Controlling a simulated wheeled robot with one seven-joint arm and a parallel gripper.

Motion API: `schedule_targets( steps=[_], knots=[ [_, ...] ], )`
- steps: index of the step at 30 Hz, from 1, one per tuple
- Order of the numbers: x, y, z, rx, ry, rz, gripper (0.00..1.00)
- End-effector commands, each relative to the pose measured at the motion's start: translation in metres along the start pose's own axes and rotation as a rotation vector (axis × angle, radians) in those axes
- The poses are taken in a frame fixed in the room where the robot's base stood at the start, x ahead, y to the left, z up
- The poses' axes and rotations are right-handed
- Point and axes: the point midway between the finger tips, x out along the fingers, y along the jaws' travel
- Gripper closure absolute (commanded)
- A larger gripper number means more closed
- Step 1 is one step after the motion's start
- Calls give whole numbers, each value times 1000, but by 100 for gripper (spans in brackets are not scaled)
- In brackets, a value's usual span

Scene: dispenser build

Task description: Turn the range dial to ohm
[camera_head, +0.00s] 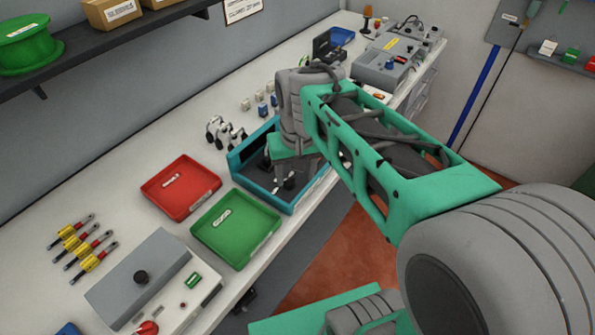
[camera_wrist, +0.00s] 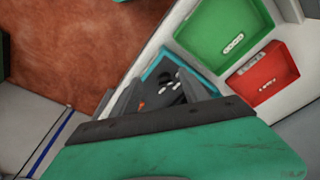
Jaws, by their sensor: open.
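A grey sloped box (camera_head: 165,275) stands at the near left of the bench. I cannot read which dial is the range dial, or any ohm mark. My gripper (camera_head: 280,178) is over the teal tray, away from both boxes. In the wrist view the gripper (camera_wrist: 162,92) is open, its fingers apart above the tray, with nothing visibly held.
The teal tray (camera_head: 240,160) holds small dark and white parts. A red tray (camera_head: 180,188) and green tray (camera_head: 236,228) lie between it and the near box. Yellow-handled tools (camera_head: 85,245) lie at left. A shelf (camera_head: 100,50) overhangs the back wall.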

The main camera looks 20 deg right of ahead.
Motion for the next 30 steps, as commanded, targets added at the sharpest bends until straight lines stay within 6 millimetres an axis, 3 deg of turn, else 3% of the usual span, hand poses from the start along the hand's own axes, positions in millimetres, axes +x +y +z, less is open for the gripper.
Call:
schedule_targets(
  steps=[3,8,13,21,30],
  knots=[
    [11,-1,-38,50,-94,9,47],
    [25,-1,-62,90,-150,17,47],
    [44,-1,-61,94,-156,18,47],
    [92,-1,-54,93,-153,18,47],
    [103,-1,-53,93,-149,17,47]
  ],
)
